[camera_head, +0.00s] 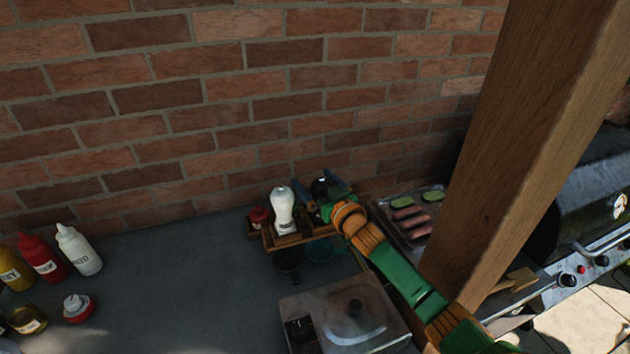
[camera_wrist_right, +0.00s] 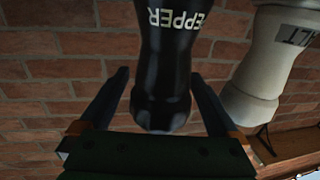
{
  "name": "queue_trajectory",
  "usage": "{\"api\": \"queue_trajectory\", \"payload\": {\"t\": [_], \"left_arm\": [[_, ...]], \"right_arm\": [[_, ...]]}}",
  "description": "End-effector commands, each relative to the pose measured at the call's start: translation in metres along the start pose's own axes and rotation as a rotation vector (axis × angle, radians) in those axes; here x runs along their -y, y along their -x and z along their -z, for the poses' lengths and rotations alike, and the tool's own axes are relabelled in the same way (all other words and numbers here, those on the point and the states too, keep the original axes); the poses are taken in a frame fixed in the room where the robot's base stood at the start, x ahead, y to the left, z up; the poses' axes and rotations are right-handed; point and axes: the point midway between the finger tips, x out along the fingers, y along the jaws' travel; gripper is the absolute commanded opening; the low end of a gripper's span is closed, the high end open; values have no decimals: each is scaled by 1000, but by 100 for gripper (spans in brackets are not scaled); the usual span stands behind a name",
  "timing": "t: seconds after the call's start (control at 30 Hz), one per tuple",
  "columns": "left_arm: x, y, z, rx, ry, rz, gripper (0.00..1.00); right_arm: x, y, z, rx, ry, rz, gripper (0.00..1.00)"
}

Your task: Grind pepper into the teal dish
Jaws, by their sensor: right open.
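The black pepper grinder (camera_wrist_right: 168,60), with a white label reading upside down in the wrist view, stands between the spread fingers of my right gripper (camera_wrist_right: 160,78). The fingers lie on either side of it with gaps showing, so the gripper is open. In the head view my right gripper (camera_head: 322,196) reaches in at the wooden rack, and the grinder's dark top (camera_head: 319,187) shows between the blue fingers. The teal dish (camera_head: 320,250) sits on the counter just in front of the rack, partly hidden by my right arm. My left gripper is out of view.
A white salt grinder (camera_head: 283,210) stands close left of the pepper on the wooden rack (camera_head: 270,240). A dark cup (camera_head: 287,262) is beside the dish. A metal burner box (camera_head: 345,315), a food tray (camera_head: 432,197) and a wooden post (camera_head: 520,130) crowd the right.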

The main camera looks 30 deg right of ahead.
Motion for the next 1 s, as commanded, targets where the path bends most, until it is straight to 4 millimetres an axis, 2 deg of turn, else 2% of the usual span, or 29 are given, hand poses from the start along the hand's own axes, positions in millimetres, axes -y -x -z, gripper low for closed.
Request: {"api": "queue_trajectory", "payload": {"t": [0.07,0.37,0.77,1.0], "left_arm": [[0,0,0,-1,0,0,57],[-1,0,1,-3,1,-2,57],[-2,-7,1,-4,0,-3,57],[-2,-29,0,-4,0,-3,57]], "right_arm": [[0,0,0,0,0,0,94],[0,0,0,0,1,0,13],[-2,1,-2,-2,-6,-101,11],[-7,1,-6,-1,-10,-286,11]]}}
